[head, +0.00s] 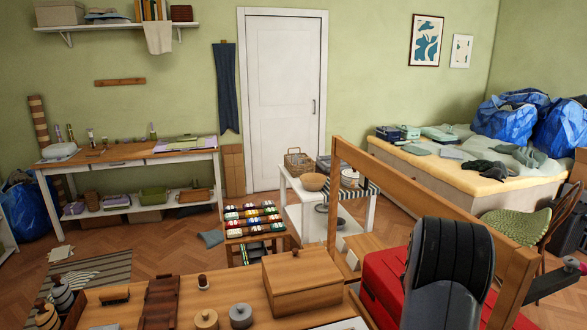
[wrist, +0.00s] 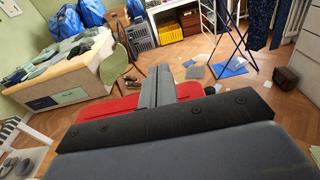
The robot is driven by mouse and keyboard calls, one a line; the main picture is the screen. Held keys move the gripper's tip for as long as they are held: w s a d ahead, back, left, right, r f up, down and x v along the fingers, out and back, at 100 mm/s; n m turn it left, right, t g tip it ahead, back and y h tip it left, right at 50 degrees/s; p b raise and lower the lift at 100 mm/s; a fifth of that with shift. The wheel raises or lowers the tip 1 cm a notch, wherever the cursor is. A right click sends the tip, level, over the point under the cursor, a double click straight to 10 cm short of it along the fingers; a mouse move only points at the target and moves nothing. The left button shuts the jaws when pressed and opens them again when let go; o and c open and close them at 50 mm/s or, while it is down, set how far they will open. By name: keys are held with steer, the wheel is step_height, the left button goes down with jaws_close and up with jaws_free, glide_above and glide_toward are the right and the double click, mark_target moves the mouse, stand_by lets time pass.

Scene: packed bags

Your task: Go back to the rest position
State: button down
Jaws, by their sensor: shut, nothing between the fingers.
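My gripper (wrist: 159,84) shows in the wrist view, pointing out over the room. Its two grey fingers are together, with nothing between them. Part of my arm (head: 447,265), black and grey, stands at the lower right of the head view. My gripper's fingertips cannot be made out in the head view. A red object (head: 383,283) lies behind my arm; red also shows under the fingers in the wrist view (wrist: 105,108). Whether the fingers touch it cannot be told.
A wooden table with a wooden box (head: 302,282) and jars (head: 241,315) is in front. A wooden rail (head: 430,190) runs close to my arm. A bed (head: 465,178) with clothes and blue bags (head: 505,120) is at right. A white trolley (head: 300,205) stands mid-room. Papers (wrist: 232,67) lie on the floor.

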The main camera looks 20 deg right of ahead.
steer(key=a+p, duration=0.1)
steer(key=a, duration=0.9)
steer(key=shift+w+a, duration=0.15)
steer(key=shift+w, duration=0.1)
steer(key=shift+r, duration=0.1)
